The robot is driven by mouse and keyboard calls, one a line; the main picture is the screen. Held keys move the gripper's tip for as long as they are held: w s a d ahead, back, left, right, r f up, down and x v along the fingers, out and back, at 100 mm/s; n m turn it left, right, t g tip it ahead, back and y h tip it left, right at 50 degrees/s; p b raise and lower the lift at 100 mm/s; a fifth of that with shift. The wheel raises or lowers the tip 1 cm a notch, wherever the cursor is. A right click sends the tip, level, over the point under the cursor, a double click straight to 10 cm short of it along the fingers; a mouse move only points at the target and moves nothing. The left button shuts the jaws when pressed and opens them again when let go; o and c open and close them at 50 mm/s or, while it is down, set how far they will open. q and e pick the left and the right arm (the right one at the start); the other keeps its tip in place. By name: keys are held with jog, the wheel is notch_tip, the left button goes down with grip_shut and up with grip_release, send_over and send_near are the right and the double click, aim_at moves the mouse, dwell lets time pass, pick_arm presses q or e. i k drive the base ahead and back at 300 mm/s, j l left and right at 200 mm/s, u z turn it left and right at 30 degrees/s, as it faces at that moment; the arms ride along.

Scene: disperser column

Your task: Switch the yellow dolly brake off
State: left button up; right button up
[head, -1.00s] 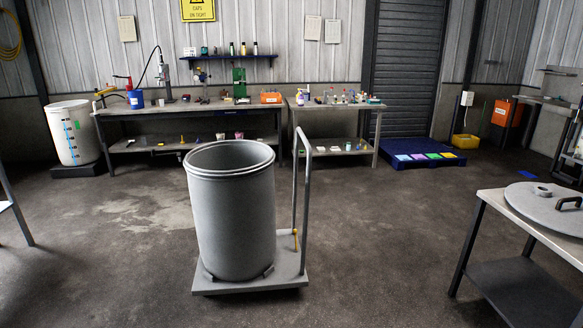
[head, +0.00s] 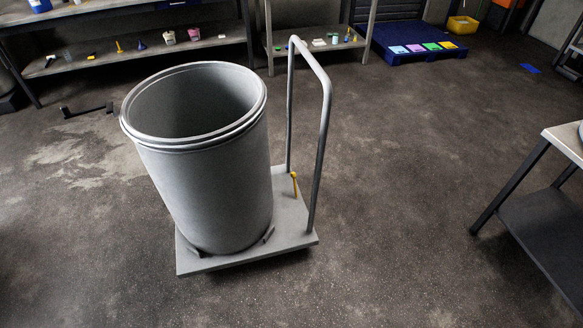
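The yellow dolly brake (head: 295,184) is a small lever with a round knob. It stands nearly upright on the right part of the grey dolly (head: 290,229), beside the tall push handle (head: 325,130). A large grey open drum (head: 208,195) stands on the dolly, to the left of the brake, and looks empty as far as I can see inside. Neither of my grippers is in the picture.
A table with a dark lower shelf (head: 545,225) stands at the right edge. Benches with shelves (head: 150,55) and a blue pallet (head: 410,58) with coloured squares line the back. The floor around the dolly is clear. A dark bracket-like object (head: 88,110) lies at left.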

aim_at(293, 174)
jog(key=i+j+z, duration=0.15)
jog(key=j, duration=0.15)
jog(key=i+j+z, duration=0.1)
jog(key=j, duration=0.2)
jog(key=i+j+z, duration=0.15)
jog(key=j, duration=0.2)
jog(key=i+j+z, duration=0.1)
jog(key=j, duration=0.25)
jog(key=i+l+u, duration=0.1)
jog(key=u, duration=0.35)
jog(key=l+u, duration=0.15)
jog(key=u, duration=0.3)
jog(key=l+u, duration=0.3)
jog(key=l, duration=0.45)
jog(key=l+u, duration=0.25)
jog(key=l, duration=0.55)
jog(key=l+u, duration=0.3)
jog(key=l, duration=0.5)
jog(key=k+l, duration=0.1)
jog(key=l, duration=0.35)
jog(key=k+l, duration=0.1)
jog(key=l, duration=0.4)
